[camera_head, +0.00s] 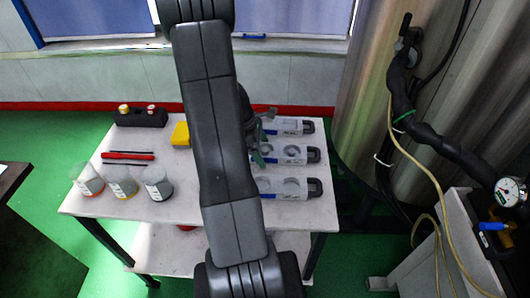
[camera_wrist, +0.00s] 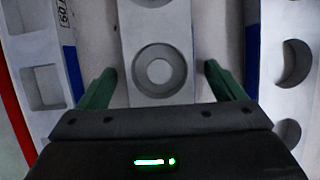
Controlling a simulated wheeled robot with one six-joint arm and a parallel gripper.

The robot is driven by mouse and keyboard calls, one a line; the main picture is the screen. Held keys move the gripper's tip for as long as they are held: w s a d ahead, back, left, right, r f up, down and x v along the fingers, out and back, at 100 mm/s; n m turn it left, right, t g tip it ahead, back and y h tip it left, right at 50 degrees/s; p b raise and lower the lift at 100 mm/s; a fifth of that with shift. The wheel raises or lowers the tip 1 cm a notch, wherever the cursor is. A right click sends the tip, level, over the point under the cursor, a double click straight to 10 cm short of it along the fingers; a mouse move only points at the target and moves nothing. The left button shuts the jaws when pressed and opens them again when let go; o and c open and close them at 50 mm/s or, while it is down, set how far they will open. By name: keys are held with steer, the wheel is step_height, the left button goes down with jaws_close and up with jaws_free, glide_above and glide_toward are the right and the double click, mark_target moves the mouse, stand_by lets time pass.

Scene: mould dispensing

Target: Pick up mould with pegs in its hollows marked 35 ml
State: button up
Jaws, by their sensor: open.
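Three pale moulds with dark blue-grey ends lie in a row on the right of the white table. In the wrist view, the middle mould (camera_wrist: 160,28) has a round hollow with a round peg standing in it, leaving a ring-shaped gap. It also shows in the head view (camera_head: 297,161). My gripper (camera_wrist: 160,78) is open, with one green finger on each side of this mould, apart from it. My gripper (camera_head: 262,138) is partly hidden by my arm in the head view. I cannot read a volume mark on the middle mould.
The far mould (camera_head: 285,132) has square hollows and a partly cut-off mark. Three cups (camera_head: 122,182), red-and-black tools (camera_head: 128,156), a yellow block (camera_head: 180,134) and a black holder (camera_head: 141,118) are on the left.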

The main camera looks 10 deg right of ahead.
steer(key=c, duration=1.7)
steer(key=shift+r, duration=0.1)
